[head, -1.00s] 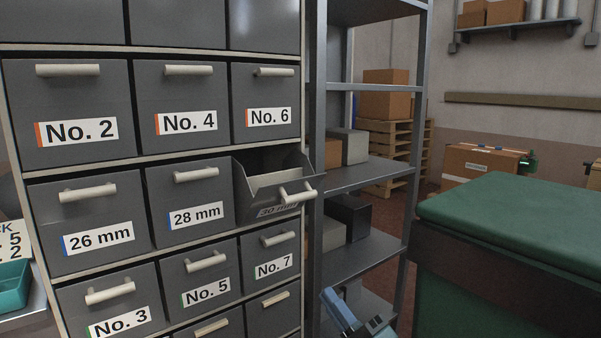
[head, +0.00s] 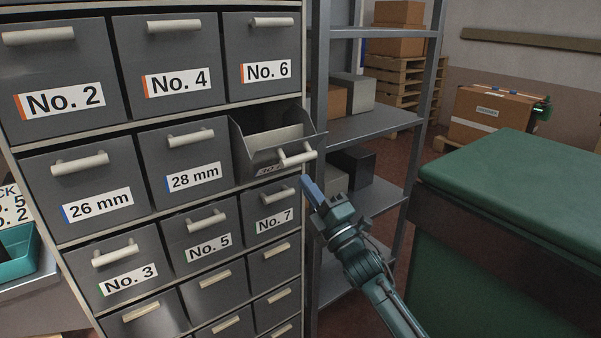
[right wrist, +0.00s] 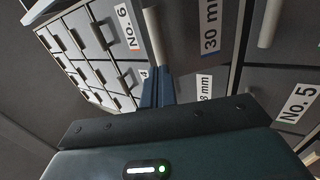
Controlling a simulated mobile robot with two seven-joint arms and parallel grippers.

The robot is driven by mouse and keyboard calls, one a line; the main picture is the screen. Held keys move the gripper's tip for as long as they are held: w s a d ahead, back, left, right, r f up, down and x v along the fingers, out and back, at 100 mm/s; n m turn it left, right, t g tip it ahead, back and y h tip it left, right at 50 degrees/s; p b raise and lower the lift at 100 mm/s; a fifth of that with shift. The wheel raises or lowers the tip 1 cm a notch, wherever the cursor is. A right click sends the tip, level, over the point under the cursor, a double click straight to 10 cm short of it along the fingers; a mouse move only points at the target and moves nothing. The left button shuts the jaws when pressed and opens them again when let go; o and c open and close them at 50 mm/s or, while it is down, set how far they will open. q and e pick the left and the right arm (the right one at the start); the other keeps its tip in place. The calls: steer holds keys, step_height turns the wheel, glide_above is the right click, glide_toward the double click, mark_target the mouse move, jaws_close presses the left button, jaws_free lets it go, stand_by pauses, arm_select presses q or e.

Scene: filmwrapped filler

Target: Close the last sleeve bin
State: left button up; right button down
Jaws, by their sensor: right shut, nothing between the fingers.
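The 30 mm sleeve bin (head: 270,150) is tilted out of the cabinet, its top open and its pale inside showing. Its front leans forward, with the white handle (head: 285,160) at the edge and the label partly hidden. My right gripper (head: 308,186) is shut and empty, just below and to the right of that handle. In the right wrist view the blue fingers (right wrist: 157,88) are together, close to the handle (right wrist: 155,40) and the 30 mm label (right wrist: 209,25). I cannot tell whether they touch the bin. My left gripper is not in view.
The neighbouring 28 mm bin (head: 184,160) and 26 mm bin (head: 85,190) are shut, as are the other visible bins. A metal shelf rack (head: 365,125) stands right of the cabinet. A green-topped bench (head: 520,190) fills the right foreground.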

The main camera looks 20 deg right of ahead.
mark_target(293, 164)
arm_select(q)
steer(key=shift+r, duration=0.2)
arm_select(e)
steer(key=shift+x, duration=1.7)
arm_select(q)
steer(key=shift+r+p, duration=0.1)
steer(key=shift+p, duration=0.2)
